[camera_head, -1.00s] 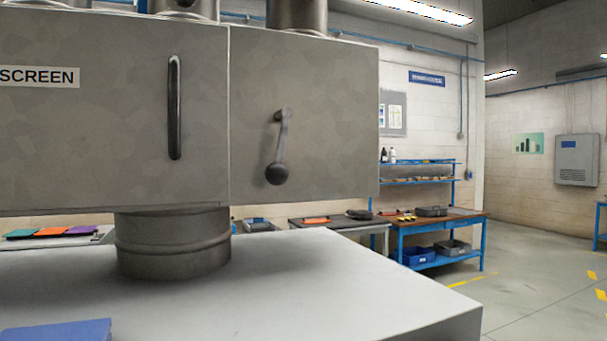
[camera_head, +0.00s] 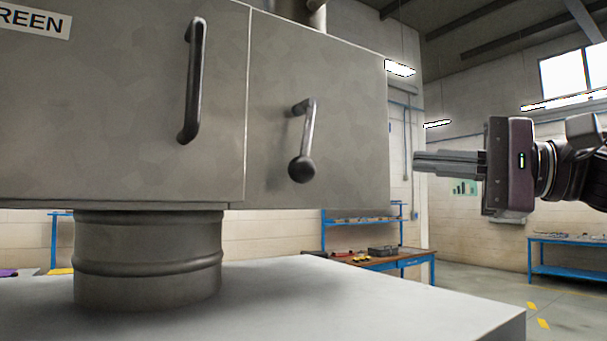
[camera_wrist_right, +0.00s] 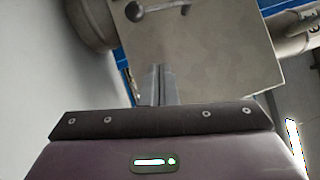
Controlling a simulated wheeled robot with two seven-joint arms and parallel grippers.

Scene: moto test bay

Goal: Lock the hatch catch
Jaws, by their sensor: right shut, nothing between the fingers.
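The hatch catch (camera_head: 304,142) is a metal lever with a dark ball knob (camera_head: 301,169) on the right panel of the grey housing (camera_head: 340,120). Its lever hangs down, tilted slightly left, with the knob at the bottom. In the right wrist view the catch (camera_wrist_right: 160,8) shows at the top edge, beyond the fingers. The dark bar handle (camera_head: 193,80) is on the hatch to its left. My right gripper (camera_head: 420,163) is shut and empty, to the right of the housing and apart from the catch, fingers pointing left. My left gripper is in neither view.
The housing stands on a round metal pedestal (camera_head: 145,260) on a pale worktop (camera_head: 350,300). A blue-framed workbench (camera_head: 375,260) is behind, another blue bench (camera_head: 565,255) at the far right. The space between my right gripper and the catch looks open.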

